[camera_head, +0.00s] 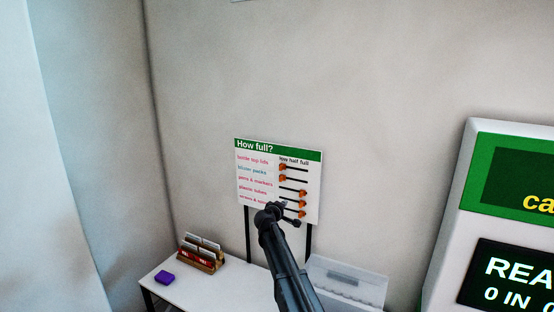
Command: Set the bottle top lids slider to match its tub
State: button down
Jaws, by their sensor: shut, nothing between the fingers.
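A "How full?" board (258,170) with a green header stands above the table on dark legs. It lists several item rows, each with an orange slider knob on a dark track, under headings that read low, half, full. The bottle top lids row is at the top, and its knob (282,167) sits at the left, low end of its track. My gripper (275,209) is shut and empty in front of the lower part of the board, below the top rows. It and my arm hide part of the bottom rows. I cannot see which tub holds bottle top lids.
A white table (225,284) holds a wooden rack of cards (201,253) and a purple block (164,278) at left. A clear-fronted pale container (345,280) is right of my arm. A large machine with a screen (510,225) stands at right.

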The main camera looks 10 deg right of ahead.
aim_at(270, 164)
jog(key=w+a+r+n+t+y+p, duration=0.2)
jog(key=w+a+r+n+t+p, duration=0.1)
jog(key=w+a+r+n, duration=0.2)
jog(key=w+a+r, duration=0.2)
jog(key=w+r, duration=0.1)
jog(key=w, duration=0.1)
jog(key=shift+w+n+t+y, duration=0.15)
jog(key=shift+n+t+y, duration=0.15)
jog(key=shift+n, duration=0.1)
jog(key=shift+w+r, duration=0.1)
jog(key=shift+w, duration=0.05)
jog(key=x, duration=1)
jog(key=shift+w+d, duration=0.1)
jog(key=shift+w, duration=0.1)
jog(key=s+d, duration=0.2)
jog(key=shift+s+d, duration=0.25)
jog(key=shift+s, duration=0.1)
jog(key=shift+s+d, duration=0.15)
jog(key=shift+d, duration=0.15)
jog(key=s+d, duration=0.2)
jog(key=d, duration=0.1)
jog(key=s+d, duration=0.4)
jog(key=d, duration=0.1)
jog(key=shift+s+d, duration=0.15)
jog(key=shift+d, duration=0.2)
